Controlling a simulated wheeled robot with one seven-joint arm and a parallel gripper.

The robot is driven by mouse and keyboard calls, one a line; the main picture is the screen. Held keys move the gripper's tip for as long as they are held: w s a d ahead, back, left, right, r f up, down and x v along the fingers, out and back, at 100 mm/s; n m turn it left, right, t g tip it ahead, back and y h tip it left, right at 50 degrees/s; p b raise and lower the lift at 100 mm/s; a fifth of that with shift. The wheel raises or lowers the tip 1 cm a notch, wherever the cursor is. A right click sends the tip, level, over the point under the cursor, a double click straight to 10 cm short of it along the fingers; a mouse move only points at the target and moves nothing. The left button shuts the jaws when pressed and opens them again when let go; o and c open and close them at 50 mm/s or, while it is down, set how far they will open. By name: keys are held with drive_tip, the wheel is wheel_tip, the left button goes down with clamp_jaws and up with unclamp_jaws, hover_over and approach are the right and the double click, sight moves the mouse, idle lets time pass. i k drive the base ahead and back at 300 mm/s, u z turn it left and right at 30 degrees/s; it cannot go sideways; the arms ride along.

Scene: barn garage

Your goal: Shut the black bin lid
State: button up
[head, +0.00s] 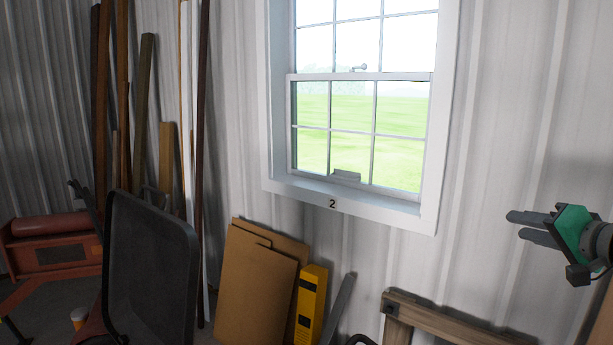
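A black, rimmed panel (150,268), which looks like the black bin lid, stands nearly upright at the lower left of the head view. The frame's bottom edge cuts it off, and no bin body can be made out below it. My gripper (517,225) is at the right edge, far to the right of the lid and touching nothing. Its two dark fingers point left from a green palm, with a gap between them. It is open and empty.
Brown boards (255,285) and a yellow level (311,305) lean on the wall under the window (360,120). A wooden frame (440,318) stands at the lower right. Red machinery (50,243) and upright planks (143,110) are at the left.

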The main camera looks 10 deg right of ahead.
sight(151, 258)
drive_tip(key=u, duration=0.7)
drive_tip(key=i, duration=0.85)
drive_tip(key=u, duration=1.2)
drive_tip(key=i, duration=0.25)
drive_tip(key=u, duration=0.1)
